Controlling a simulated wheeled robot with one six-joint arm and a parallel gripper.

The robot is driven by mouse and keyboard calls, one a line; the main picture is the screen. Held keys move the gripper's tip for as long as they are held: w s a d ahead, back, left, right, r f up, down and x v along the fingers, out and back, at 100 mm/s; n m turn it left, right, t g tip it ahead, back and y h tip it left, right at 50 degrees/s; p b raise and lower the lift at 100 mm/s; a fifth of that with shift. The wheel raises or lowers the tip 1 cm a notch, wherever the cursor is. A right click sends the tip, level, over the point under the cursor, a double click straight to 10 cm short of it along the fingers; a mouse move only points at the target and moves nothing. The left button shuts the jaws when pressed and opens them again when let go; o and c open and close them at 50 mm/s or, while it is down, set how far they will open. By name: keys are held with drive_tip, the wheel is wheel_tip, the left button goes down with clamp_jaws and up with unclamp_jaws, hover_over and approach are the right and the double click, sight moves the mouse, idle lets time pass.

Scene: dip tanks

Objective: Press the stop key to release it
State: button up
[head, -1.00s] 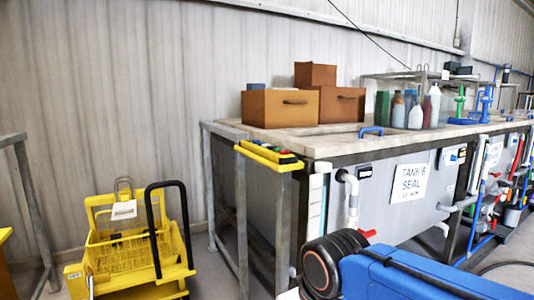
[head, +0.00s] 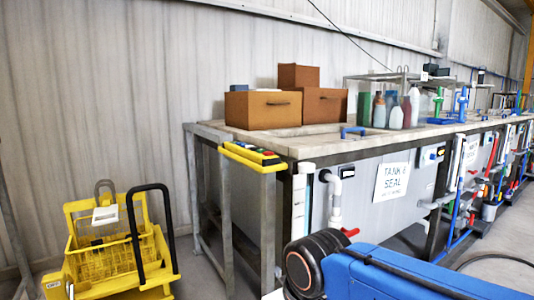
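A yellow control box (head: 236,157) with several small dark and coloured keys on top is fixed at the near left corner of the long bench. The keys are too small to tell which is the stop key or whether it is pressed in. My gripper is out of the picture. Only a blue link of my arm with a black round joint shows at the bottom right, apart from the control box and in front of the bench.
The bench (head: 300,143) carries brown boxes (head: 263,109) and several bottles (head: 396,117). A yellow wheeled bucket (head: 110,255) stands at the left. Open floor lies between it and the bench.

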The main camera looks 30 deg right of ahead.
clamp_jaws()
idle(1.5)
